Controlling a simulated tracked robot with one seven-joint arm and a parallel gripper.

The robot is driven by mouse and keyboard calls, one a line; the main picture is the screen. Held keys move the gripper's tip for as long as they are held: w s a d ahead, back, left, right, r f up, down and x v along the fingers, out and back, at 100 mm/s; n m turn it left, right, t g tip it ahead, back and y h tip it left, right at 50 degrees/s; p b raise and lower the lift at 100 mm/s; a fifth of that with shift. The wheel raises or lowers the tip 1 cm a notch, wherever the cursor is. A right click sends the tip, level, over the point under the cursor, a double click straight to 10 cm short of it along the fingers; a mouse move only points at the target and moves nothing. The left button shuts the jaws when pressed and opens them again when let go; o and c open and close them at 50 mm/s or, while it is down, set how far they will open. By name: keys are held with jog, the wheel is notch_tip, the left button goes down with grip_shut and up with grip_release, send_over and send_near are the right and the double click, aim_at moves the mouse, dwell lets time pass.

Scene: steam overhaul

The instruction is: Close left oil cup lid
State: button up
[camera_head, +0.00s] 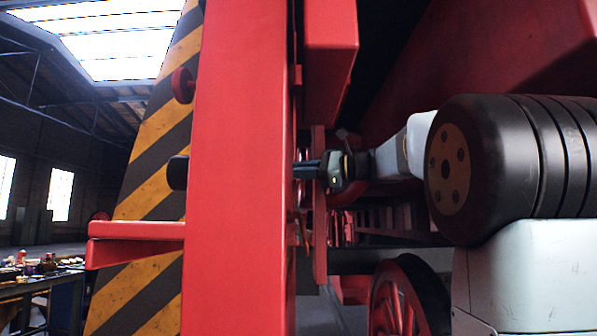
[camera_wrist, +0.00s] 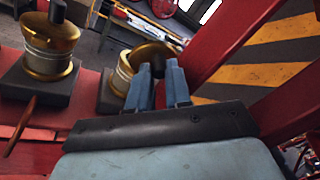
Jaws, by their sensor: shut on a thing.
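Two brass oil cups stand on dark square bases on a red surface in the wrist view. One oil cup (camera_wrist: 50,58) is at the upper left, its domed brass lid (camera_wrist: 50,33) seated on top with a small knob. The other oil cup (camera_wrist: 122,80) is beside my gripper (camera_wrist: 159,70), partly hidden by the left finger. My gripper's blue fingers are shut on the dark end of that cup's lid (camera_wrist: 152,52); the fingers hide part of the contact, and I cannot tell the lid's angle. In the head view, my gripper (camera_head: 308,169) reaches behind a red post, and the cups are hidden.
The tall red post (camera_head: 240,150) stands close to my gripper. A yellow and black striped pillar (camera_head: 150,205) is behind it. Red frame parts (camera_head: 330,45) and a spoked wheel (camera_head: 395,300) crowd the right. A cluttered workbench (camera_head: 45,280) is at the far left.

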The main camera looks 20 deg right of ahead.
jog(key=shift+a, duration=0.1)
grip_shut()
jog(key=a+r+g+h, duration=0.1)
jog(key=n+g+h, duration=0.1)
jog(key=h, duration=0.1)
jog(key=w+a+r+h, duration=0.1)
jog(key=h, duration=0.1)
jog(key=shift+a+r+g, duration=0.3)
jog(key=shift+g, duration=0.1)
jog(key=h, duration=0.1)
jog(key=a+g+h, duration=0.1)
jog(key=h, duration=0.1)
jog(key=shift+w+a+r+n, duration=0.3)
jog(key=shift+a+n, duration=0.1)
jog(key=shift+w+a+g+h, duration=0.2)
jog(key=shift+a+g+h, duration=0.45)
jog(key=shift+h, duration=0.45)
jog(key=shift+a, duration=0.1)
jog(key=o, duration=0.8)
grip_release()
jog(key=shift+c, duration=0.2)
